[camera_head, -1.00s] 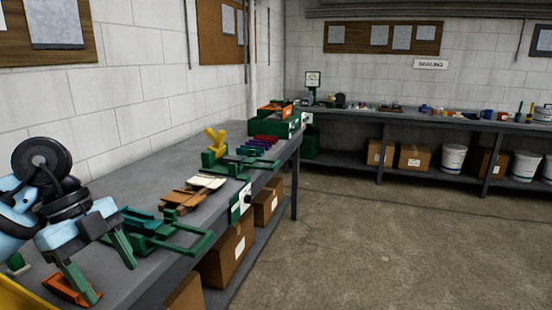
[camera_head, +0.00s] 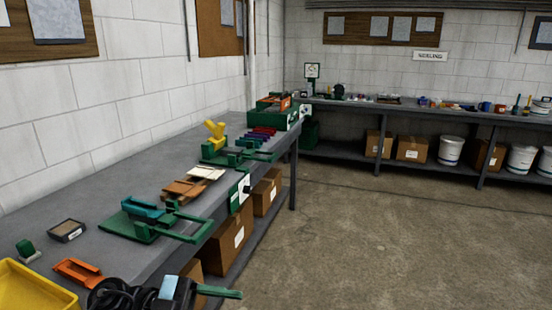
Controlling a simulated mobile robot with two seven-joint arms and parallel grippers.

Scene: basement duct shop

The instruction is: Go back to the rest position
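My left gripper (camera_head: 222,292) is low at the bottom edge of the head view, in front of the workbench's front edge. Its green finger points right, and I see nothing held in it. Only one finger shows clearly, so its opening cannot be told. My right gripper is not in view.
The grey bench (camera_head: 110,195) holds an orange piece (camera_head: 78,271), a yellow bin (camera_head: 35,290), a small dark box (camera_head: 67,230), a green fixture (camera_head: 150,222) and a yellow clamp (camera_head: 215,143). Cardboard boxes (camera_head: 228,238) sit below. The floor (camera_head: 380,240) on the right is clear.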

